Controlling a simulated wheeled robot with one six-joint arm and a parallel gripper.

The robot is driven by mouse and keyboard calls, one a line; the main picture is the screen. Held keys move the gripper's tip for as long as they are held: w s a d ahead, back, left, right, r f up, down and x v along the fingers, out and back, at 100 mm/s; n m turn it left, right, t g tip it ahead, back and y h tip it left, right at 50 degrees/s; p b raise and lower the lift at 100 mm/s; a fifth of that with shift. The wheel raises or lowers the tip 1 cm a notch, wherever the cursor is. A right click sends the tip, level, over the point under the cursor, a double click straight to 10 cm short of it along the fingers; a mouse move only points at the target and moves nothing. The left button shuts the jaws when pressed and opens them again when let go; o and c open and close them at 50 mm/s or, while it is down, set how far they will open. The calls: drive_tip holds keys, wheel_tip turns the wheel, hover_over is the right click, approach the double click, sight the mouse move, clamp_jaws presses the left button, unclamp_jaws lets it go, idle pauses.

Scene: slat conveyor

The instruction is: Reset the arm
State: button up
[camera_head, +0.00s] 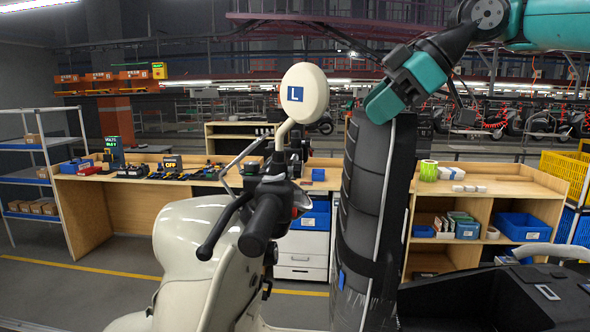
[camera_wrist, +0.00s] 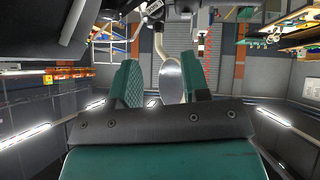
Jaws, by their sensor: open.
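My gripper (camera_head: 388,98) is at the upper right of centre in the head view, teal and black, pointing down and left. In the wrist view its two teal fingers (camera_wrist: 163,78) stand apart with nothing held between them. A cream scooter (camera_head: 195,240) with black handlebars stands in front of me. Its round mirror (camera_head: 304,93), with a blue L mark on its back, is left of my gripper in the head view. In the wrist view, which looks upside down, the grey mirror face (camera_wrist: 170,80) shows between the fingers, farther off.
A wooden bench (camera_head: 120,205) with small devices runs behind the scooter on the left. Another bench (camera_head: 510,185) with blue bins (camera_head: 522,227) is on the right, beside a yellow crate (camera_head: 566,172). A blue shelf rack (camera_head: 30,180) stands far left. Open floor lies lower left.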

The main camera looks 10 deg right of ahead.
drive_tip(key=s+a+f+m+g+b, duration=0.1)
drive_tip(key=s+a+f+m+b, duration=0.15)
drive_tip(key=f, duration=0.45)
drive_tip(key=s+a+f+m+h+b, duration=0.1)
drive_tip(key=s+a+f+b, duration=0.1)
drive_tip(key=s+f+b, duration=0.35)
drive_tip(key=s+a+f+m+g+b, duration=0.1)
drive_tip(key=s+a+f+m+b, duration=0.1)
drive_tip(key=f, duration=0.7)
drive_tip(key=s+d+f+m+g+h+b, duration=0.1)
drive_tip(key=s+f+b, duration=0.2)
drive_tip(key=s+f, duration=0.4)
drive_tip(key=s+d+f+m+h+b, duration=0.1)
drive_tip(key=s+f+b, duration=0.3)
drive_tip(key=s+f, duration=0.4)
wheel_tip(320, 180, down, 6)
drive_tip(key=shift+s+d+r+m+g+h, duration=0.1)
drive_tip(key=shift+s+d+m+g+h, duration=0.25)
drive_tip(key=shift+m+h, duration=0.35)
